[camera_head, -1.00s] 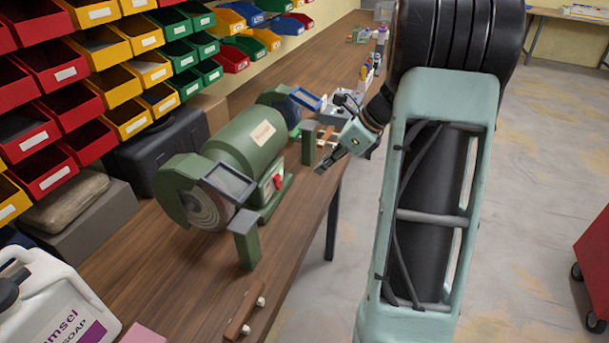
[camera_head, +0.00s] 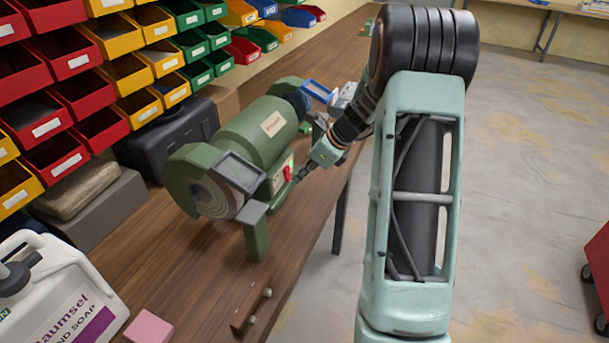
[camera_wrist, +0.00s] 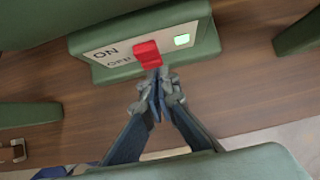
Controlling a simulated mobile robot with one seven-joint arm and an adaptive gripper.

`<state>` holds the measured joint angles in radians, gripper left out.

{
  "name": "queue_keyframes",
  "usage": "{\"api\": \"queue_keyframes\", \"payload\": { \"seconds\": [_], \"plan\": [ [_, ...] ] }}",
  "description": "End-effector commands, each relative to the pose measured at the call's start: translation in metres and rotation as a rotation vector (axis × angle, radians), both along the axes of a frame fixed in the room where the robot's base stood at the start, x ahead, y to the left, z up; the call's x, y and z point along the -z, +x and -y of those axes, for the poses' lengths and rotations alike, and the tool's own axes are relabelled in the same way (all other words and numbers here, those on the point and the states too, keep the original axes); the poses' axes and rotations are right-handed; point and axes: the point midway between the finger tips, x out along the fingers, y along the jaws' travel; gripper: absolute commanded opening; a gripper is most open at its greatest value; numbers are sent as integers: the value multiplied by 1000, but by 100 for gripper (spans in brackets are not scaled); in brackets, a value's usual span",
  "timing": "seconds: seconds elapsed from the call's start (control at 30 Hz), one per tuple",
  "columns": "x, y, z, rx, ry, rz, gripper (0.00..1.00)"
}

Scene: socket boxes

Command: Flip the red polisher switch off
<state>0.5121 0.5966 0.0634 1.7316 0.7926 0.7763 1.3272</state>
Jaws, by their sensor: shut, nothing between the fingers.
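The green bench polisher (camera_head: 251,134) stands on the wooden bench, with a grey wheel at its near end. Its red switch (camera_head: 287,173) sits on a pale plate on the front of its base. In the wrist view the red switch (camera_wrist: 147,54) stands out from the plate, beside the words ON and OFF, with a lit green indicator (camera_wrist: 182,40) to its right. My gripper (camera_wrist: 157,78) is shut and empty, its fingertips just below the switch's lower edge. I cannot tell whether they touch it. In the head view my gripper (camera_head: 300,176) is close in front of the switch.
A white soap jug (camera_head: 55,290) and a pink block (camera_head: 149,327) stand at the near left of the bench (camera_head: 200,275). Red, yellow and green bins (camera_head: 125,75) line the wall behind. Open floor (camera_head: 520,200) lies to the right.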

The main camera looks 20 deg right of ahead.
Motion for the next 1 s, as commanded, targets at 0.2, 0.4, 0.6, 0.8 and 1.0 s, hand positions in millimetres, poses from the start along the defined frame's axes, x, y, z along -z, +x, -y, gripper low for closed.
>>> {"api": "queue_keyframes", "payload": {
  "seconds": [0.2,0.4,0.6,0.8,1.0],
  "plan": [
    [1,0,0,0,1,1,0],
    [9,2,-2,1,45,41,0],
    [4,4,-5,-2,61,60,0],
    [0,4,-5,-1,61,59,0],
    [-10,4,-5,-2,62,59,0]
  ]
}}
